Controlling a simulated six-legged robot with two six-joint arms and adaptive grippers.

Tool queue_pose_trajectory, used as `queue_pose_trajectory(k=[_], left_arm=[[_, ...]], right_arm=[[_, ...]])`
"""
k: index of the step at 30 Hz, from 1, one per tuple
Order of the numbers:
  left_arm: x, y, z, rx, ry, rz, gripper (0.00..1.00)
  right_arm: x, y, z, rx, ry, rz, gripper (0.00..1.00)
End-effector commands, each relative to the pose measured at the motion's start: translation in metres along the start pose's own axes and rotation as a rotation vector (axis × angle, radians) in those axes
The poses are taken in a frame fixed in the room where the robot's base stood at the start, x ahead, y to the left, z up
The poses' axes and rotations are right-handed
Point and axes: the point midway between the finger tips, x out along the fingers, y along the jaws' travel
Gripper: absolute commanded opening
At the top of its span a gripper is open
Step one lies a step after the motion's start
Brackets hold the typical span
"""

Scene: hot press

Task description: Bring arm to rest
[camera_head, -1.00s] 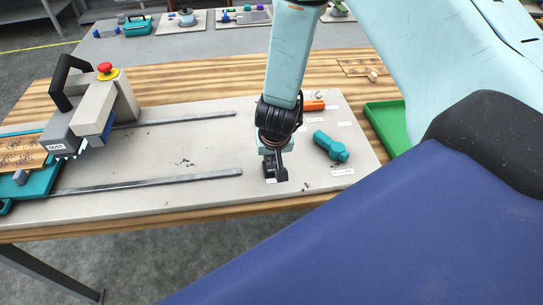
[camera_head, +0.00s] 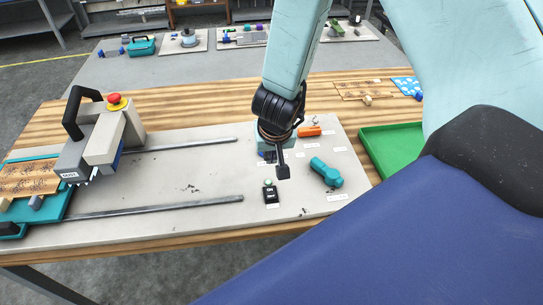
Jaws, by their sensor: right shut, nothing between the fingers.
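My right arm (camera_head: 295,50) comes down from the top of the view. Its gripper (camera_head: 282,172) is shut and empty, pointing down above the grey base plate of the hot press. Just below and left of it, a small black box with a light round button (camera_head: 270,193) stands on the plate, apart from the fingers. A teal tool (camera_head: 326,172) lies to the right of the gripper. My left gripper is not in view.
The hot press (camera_head: 105,138) with a red knob and black handle stands at left beside two rails (camera_head: 170,208). An orange piece (camera_head: 309,131) lies behind the gripper. A green tray (camera_head: 392,149) is at right. Several items stand on a far table.

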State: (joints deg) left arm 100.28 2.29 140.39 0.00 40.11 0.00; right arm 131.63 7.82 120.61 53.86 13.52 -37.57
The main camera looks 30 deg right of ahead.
Motion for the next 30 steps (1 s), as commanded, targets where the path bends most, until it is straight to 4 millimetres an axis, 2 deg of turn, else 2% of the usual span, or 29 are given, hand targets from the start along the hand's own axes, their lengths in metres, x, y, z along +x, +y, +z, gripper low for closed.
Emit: queue_pose_trajectory(k=[14, 17, 20, 24, 30], left_arm=[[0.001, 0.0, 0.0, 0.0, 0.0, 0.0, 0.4], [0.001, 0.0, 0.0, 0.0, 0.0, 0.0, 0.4], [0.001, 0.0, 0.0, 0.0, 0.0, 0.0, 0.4], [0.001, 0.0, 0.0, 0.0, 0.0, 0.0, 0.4], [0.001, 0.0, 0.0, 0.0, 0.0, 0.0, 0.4]], right_arm=[[0.001, 0.0, 0.001, 0.0, -0.001, 0.0, 0.0], [0.005, 0.004, 0.01, -0.013, -0.012, 0.012, 0.0], [0.02, 0.017, 0.042, -0.065, -0.048, 0.051, 0.0], [0.043, 0.043, 0.117, -0.191, -0.121, 0.097, 0.0], [0.051, 0.061, 0.209, -0.316, -0.215, 0.054, 0.0]])
